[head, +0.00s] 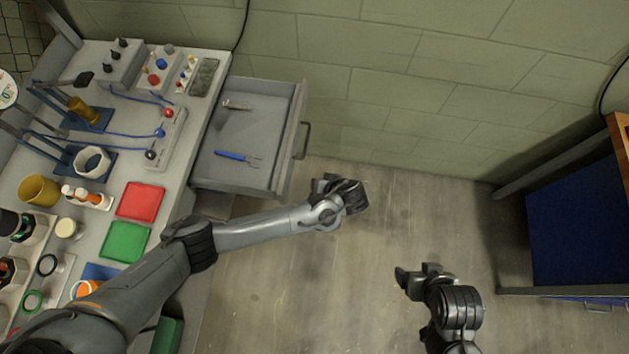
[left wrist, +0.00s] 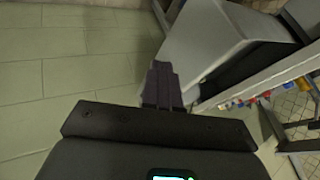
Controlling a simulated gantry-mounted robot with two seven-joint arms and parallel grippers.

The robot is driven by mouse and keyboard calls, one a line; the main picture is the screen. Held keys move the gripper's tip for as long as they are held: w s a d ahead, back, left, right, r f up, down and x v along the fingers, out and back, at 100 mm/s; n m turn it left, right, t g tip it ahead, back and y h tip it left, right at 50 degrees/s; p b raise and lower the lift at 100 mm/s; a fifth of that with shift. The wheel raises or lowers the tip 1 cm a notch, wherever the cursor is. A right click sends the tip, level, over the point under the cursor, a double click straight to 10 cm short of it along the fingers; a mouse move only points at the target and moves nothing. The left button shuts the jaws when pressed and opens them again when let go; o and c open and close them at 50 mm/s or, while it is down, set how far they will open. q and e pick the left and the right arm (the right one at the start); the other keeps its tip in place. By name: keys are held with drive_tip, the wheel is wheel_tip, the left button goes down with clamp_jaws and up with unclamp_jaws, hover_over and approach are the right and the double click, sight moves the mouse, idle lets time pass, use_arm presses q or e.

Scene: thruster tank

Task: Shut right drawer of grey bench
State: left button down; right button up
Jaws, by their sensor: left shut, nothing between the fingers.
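The right drawer (head: 240,150) of the grey bench is pulled out and stands open in the head view. Its front has a dark bar handle (head: 303,140). A blue-handled tool (head: 238,156) and a small tool with a metal head (head: 236,105) lie inside. My left gripper (head: 328,181) is just beyond the drawer front's near corner, over the floor, shut and empty. In the left wrist view its closed fingers (left wrist: 162,86) point toward a grey panel (left wrist: 205,45), probably the drawer. I cannot tell whether they touch it. My right gripper (head: 414,272) is over the floor; its fingertips are unclear.
The grey bench top (head: 190,125) on the left carries a red tray (head: 141,201), a green tray (head: 125,241) and several fixtures. A green block wall (head: 400,90) stands behind. A blue-panelled bench (head: 585,230) is at the right. The floor between is clear.

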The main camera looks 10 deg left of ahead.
use_arm(q)
drive_tip(key=b, duration=0.1)
approach(290, 178)
wheel_tip(290, 178, down, 3)
drive_tip(key=w+d, duration=0.2)
drive_tip(key=a, duration=0.4)
drive_tip(key=shift+s+f+p, duration=0.15)
drive_tip(key=shift+s+p, duration=0.05)
drive_tip(key=shift+p, duration=0.15)
drive_tip(key=shift+a, duration=0.1)
drive_tip(key=shift+a, duration=0.1)
